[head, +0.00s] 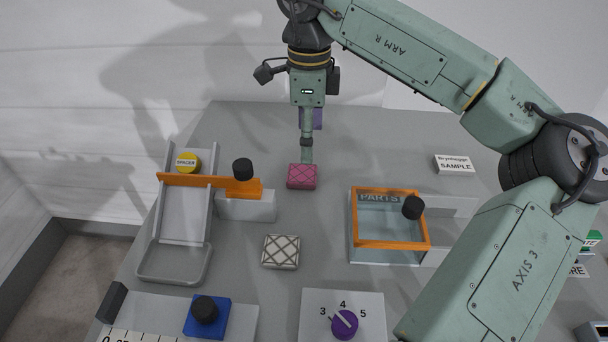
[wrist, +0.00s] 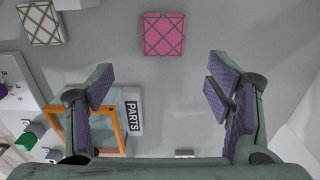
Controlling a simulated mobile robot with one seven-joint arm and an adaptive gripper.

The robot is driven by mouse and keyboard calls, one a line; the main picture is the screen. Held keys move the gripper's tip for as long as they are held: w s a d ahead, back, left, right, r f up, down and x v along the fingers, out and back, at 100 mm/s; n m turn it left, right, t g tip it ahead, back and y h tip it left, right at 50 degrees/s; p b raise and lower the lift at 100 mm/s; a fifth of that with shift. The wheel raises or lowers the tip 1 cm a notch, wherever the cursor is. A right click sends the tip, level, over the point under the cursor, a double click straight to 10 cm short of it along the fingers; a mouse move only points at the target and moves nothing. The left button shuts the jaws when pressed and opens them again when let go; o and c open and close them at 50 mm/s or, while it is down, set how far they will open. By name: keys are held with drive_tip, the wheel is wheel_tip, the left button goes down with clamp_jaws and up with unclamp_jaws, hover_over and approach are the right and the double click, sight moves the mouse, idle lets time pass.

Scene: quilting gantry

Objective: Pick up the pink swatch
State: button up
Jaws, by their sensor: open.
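The pink swatch (head: 302,177) is a small quilted block with dark crossing lines, lying on the grey table near the middle. In the wrist view the pink swatch (wrist: 163,34) lies at the top centre, beyond the fingertips and between their lines. My gripper (head: 306,156) hangs pointing down at the swatch's far side in the head view, and I cannot tell there how far above the table it is. In the wrist view my gripper (wrist: 158,88) has its purple-padded fingers wide apart with nothing between them.
A white swatch (head: 281,252) lies nearer. An orange-framed PARTS box (head: 390,246) stands right, with a SAMPLE block (head: 454,165) behind. At left are a ramp with an orange bar (head: 205,182), yellow SPACER disc (head: 187,162) and tray (head: 150,277). A dial panel (head: 373,309) sits in front.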

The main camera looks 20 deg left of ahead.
sight(307, 173)
drive_tip(key=f+b, duration=0.2)
drive_tip(key=f, duration=0.2)
drive_tip(key=f+b, duration=0.3)
drive_tip(key=f, duration=0.1)
drive_tip(key=shift+w+a+f, duration=0.2)
drive_tip(key=shift+f, duration=0.2)
drive_tip(key=shift+r, duration=0.15)
drive_tip(key=shift+c, duration=0.2)
drive_tip(key=c, duration=0.8)
